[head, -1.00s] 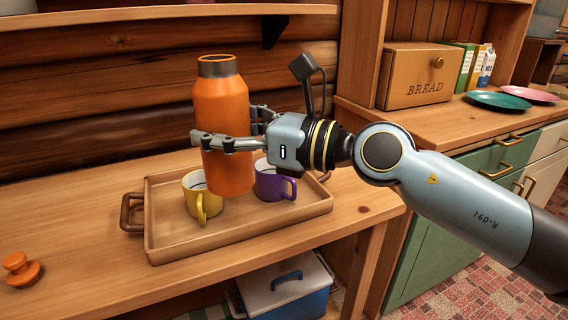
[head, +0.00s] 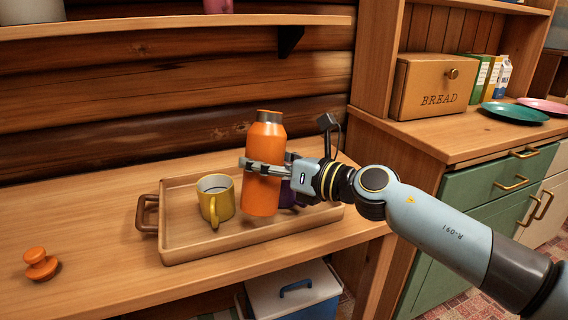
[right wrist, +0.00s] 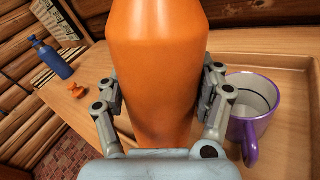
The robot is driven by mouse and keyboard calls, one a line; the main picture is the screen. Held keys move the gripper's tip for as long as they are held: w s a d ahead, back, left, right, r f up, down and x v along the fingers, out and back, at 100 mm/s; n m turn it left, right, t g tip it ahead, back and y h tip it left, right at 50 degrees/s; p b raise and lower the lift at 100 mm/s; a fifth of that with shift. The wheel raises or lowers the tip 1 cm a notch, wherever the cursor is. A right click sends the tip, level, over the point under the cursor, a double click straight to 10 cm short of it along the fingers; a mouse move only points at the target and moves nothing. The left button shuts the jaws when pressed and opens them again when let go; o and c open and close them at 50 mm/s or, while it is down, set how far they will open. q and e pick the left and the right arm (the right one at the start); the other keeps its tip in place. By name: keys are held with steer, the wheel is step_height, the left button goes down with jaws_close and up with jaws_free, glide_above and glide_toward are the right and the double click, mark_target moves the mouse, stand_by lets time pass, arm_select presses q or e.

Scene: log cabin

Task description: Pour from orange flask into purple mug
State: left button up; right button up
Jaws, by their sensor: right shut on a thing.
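My right gripper (head: 268,168) is shut on the orange flask (head: 264,140) around its body; the fingers also flank it in the right wrist view (right wrist: 160,95). The flask stands nearly upright, with its open grey-lined top up. I cannot tell whether its base touches the tray (head: 190,253). The purple mug (head: 287,197) is mostly hidden behind the flask and gripper. In the right wrist view the purple mug (right wrist: 247,128) stands just right of the fingers, upright, its inside pale. My left gripper is not in view.
A yellow mug (head: 216,205) stands on the tray, left of the flask. An orange stopper (head: 40,264) lies on the table at left. A blue bottle (right wrist: 52,59) shows in the right wrist view. A shelf (head: 180,27) runs above; a bread box (head: 432,90) is at right.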

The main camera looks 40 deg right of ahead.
mark_target(262, 178)
steer(key=shift+d+r+m+p, duration=0.1)
steer(key=shift+r+m+p, duration=0.4)
steer(key=shift+m+p, duration=0.15)
steer(key=m, duration=0.1)
steer(key=m+p, duration=0.1)
steer(key=m+g+p, duration=0.1)
steer(key=shift+w+d+f+y, duration=0.25)
steer(key=shift+d+f+y, duration=0.05)
steer(key=shift+f, duration=0.05)
steer(key=shift+s+a+f+m+g+y+p, duration=0.15)
steer(key=shift+a+f+m+g+p, duration=0.1)
steer(key=shift+f+m+p, duration=0.45)
steer(key=shift+s+a+f+m+g+y+p, duration=0.15)
steer(key=shift+a+f+m+p, duration=0.2)
steer(key=shift+m, duration=0.6)
steer(key=shift+s+a+f+m+g+y+p, duration=0.1)
steer(key=shift+s+a+f+m+g+p, duration=0.1)
steer(key=shift+f+m+p, duration=0.5)
steer(key=shift+r, duration=0.1)
steer(key=shift+r+m+p, duration=0.65)
steer(key=shift+m+p, duration=0.15)
steer(key=shift+p, duration=0.35)
stand_by(3.1)
